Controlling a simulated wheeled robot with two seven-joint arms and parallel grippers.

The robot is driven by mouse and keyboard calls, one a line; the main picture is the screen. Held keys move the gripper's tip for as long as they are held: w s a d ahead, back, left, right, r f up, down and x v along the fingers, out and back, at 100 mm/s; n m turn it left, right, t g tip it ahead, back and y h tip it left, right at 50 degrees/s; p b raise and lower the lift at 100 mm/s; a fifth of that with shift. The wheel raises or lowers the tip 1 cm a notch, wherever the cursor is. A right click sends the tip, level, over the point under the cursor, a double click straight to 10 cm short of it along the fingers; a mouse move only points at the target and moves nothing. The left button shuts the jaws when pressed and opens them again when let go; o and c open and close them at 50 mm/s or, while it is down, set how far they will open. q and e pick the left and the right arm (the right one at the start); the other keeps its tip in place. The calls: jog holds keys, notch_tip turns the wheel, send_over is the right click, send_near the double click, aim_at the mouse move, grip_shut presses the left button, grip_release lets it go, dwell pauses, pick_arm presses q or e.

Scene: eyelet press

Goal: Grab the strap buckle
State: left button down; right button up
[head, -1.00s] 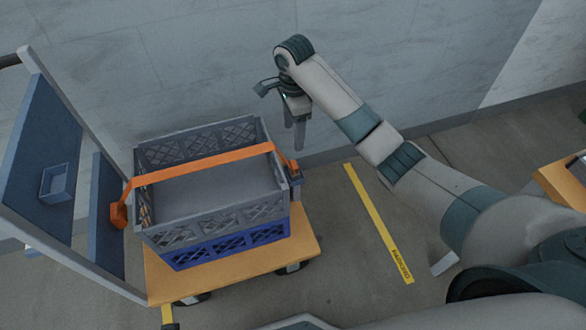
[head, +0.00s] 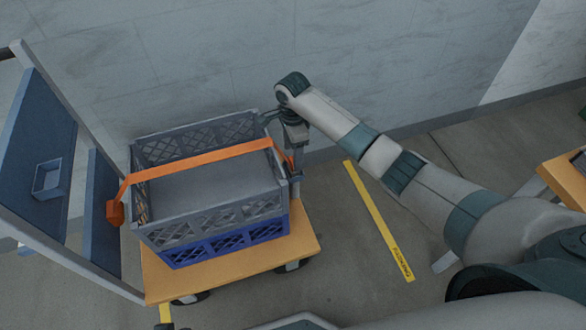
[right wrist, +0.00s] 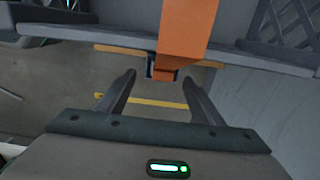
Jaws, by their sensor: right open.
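An orange strap (head: 200,162) runs over the stacked crates, grey above blue. Its right end, with the strap buckle, is mostly hidden behind my right gripper (head: 297,158) in the head view. In the right wrist view the strap (right wrist: 185,30) hangs down the crate's side to a small dark and orange buckle (right wrist: 162,70). My right gripper (right wrist: 159,78) is open, with one finger on each side of the buckle's lower end in that picture. I cannot tell whether either finger touches it. My left gripper is not in view.
The crates (head: 222,243) stand on a cart with a yellow-orange deck (head: 225,275) and a blue panelled frame (head: 40,140) at left. A wall (head: 200,60) is close behind. A yellow floor strip (head: 380,220) crosses clear floor at right.

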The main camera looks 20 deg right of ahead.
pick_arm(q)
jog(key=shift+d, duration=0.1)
pick_arm(e)
jog(key=shift+f, duration=0.35)
jog(key=shift+w+d+f+b, duration=0.15)
jog(key=shift+f+b, duration=0.2)
jog(key=shift+f, duration=0.8)
jog(key=shift+w+d+f+b, duration=0.15)
jog(key=shift+f+b, duration=0.15)
jog(key=shift+f, duration=0.85)
jog(key=shift+a+f, duration=0.1)
jog(key=shift+f, duration=0.15)
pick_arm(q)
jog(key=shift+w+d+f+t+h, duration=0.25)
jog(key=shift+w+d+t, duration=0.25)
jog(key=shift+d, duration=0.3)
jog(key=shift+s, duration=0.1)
pick_arm(e)
jog(key=shift+c, duration=0.2)
jog(key=c, duration=1)
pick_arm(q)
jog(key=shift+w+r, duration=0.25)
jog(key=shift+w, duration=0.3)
pick_arm(e)
jog(key=shift+c, duration=0.8)
